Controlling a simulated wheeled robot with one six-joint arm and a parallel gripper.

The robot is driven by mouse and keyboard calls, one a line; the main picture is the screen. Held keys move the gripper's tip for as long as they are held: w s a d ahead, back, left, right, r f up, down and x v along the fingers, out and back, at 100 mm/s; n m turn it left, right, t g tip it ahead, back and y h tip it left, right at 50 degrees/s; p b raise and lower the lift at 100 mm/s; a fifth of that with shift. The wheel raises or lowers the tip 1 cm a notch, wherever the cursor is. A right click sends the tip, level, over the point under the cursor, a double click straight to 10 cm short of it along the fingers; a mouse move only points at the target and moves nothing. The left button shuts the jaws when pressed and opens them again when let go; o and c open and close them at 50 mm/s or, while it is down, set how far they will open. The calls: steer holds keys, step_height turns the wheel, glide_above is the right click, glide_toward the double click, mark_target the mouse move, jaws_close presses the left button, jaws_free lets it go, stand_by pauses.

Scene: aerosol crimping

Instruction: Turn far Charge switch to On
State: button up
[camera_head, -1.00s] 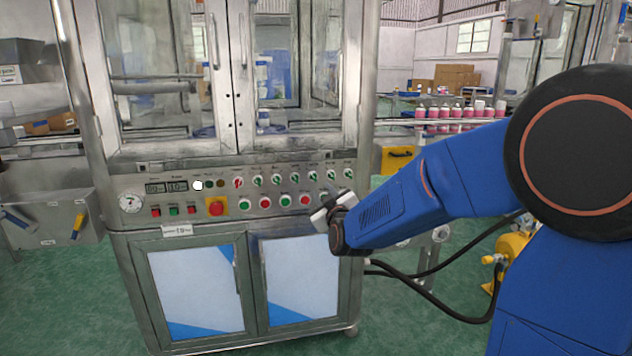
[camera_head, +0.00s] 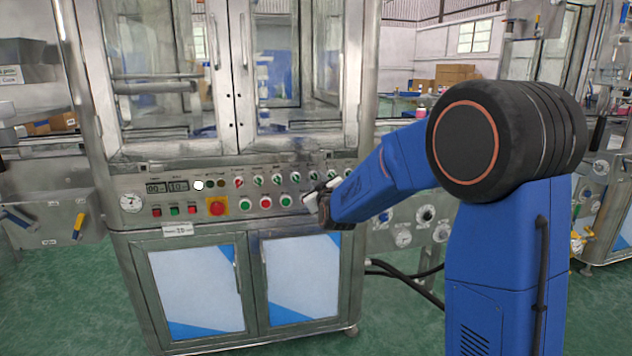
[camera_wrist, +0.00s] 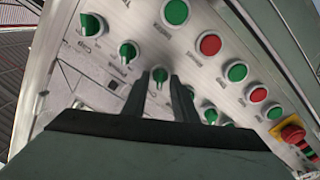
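A row of rotary switches runs along the machine's control panel (camera_head: 130,182); small labels are unreadable, so I cannot tell which one is Charge. In the head view, switches such as this one (camera_head: 276,180) show in the upper row, and the right ones are partly behind my gripper (camera_head: 316,200). In the wrist view, a green rotary switch (camera_wrist: 160,74) shows just beyond and between the tips of my gripper (camera_wrist: 158,88). The fingers are apart with a gap between them; contact with the switch cannot be told. Two more green switches (camera_wrist: 128,52) (camera_wrist: 91,25) lie up and left.
Push buttons, green (camera_wrist: 237,72) and red (camera_wrist: 210,44), run alongside the switch row. A red emergency stop on a yellow plate (camera_head: 217,207) is left of them. Glass doors (camera_head: 225,70) are above the panel and cabinet doors (camera_head: 195,285) below. Green floor is open in front.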

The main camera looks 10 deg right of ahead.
jaws_close()
steer(key=shift+m, duration=0.3)
steer(key=m, duration=1.1)
steer(key=shift+d, duration=0.1)
steer(key=shift+m, duration=0.3)
stand_by(0.4)
jaws_free()
